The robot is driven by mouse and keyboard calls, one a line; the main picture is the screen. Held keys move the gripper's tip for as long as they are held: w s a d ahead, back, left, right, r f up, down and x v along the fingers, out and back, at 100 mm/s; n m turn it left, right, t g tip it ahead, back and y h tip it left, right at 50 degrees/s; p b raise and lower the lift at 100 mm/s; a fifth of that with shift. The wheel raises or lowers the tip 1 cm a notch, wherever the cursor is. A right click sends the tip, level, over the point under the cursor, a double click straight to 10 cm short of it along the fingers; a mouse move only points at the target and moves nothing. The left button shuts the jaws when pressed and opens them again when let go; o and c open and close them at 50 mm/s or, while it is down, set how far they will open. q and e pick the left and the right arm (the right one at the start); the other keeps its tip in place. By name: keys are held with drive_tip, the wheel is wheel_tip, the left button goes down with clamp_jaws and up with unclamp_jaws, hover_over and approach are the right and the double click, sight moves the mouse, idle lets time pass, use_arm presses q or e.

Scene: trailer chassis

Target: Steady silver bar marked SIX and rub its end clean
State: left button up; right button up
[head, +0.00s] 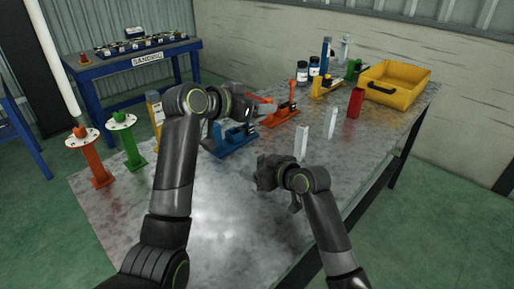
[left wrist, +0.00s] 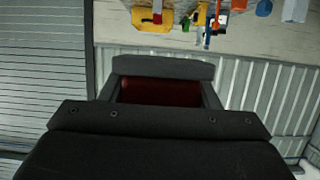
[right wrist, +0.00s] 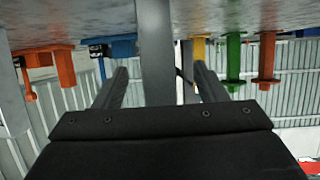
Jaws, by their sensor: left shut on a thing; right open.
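My left gripper (head: 255,107) is shut on a dark red thing (left wrist: 160,92), which fills the gap between its fingers in the left wrist view. It is held above the table, near the blue and orange clamps. Two pale silver bars stand upright on the table, a nearer one (head: 301,142) and a farther one (head: 331,122). I cannot read SIX on either. My right gripper (head: 264,168) is open, low over the table by the nearer bar. In the right wrist view a grey bar (right wrist: 155,45) shows between its spread fingers; contact cannot be told.
A blue clamp (head: 232,141) and an orange clamp (head: 282,115) stand behind my grippers. A red block (head: 355,102) and a yellow tray (head: 397,82) are at the right. Orange (head: 96,165) and green (head: 129,148) posts stand at the left. The front of the metal table (head: 235,215) is clear.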

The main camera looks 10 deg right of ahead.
use_arm(q)
wheel_tip(320, 180, up, 4)
drive_tip(key=p, duration=0.3)
use_arm(e)
drive_tip(key=v, duration=0.4)
drive_tip(key=shift+s+d+r, duration=0.15)
drive_tip(key=shift+s+r, duration=0.05)
use_arm(q)
drive_tip(key=shift+s+r+p, duration=0.1)
drive_tip(key=shift+r+p, duration=0.25)
drive_tip(key=shift+p, duration=0.05)
use_arm(e)
drive_tip(key=shift+s+d+r, duration=0.2)
drive_tip(key=shift+s+d, duration=0.1)
drive_tip(key=shift+s, duration=0.35)
drive_tip(key=shift+o, duration=0.6)
drive_tip(key=o, duration=0.4)
drive_tip(key=shift+o, duration=0.2)
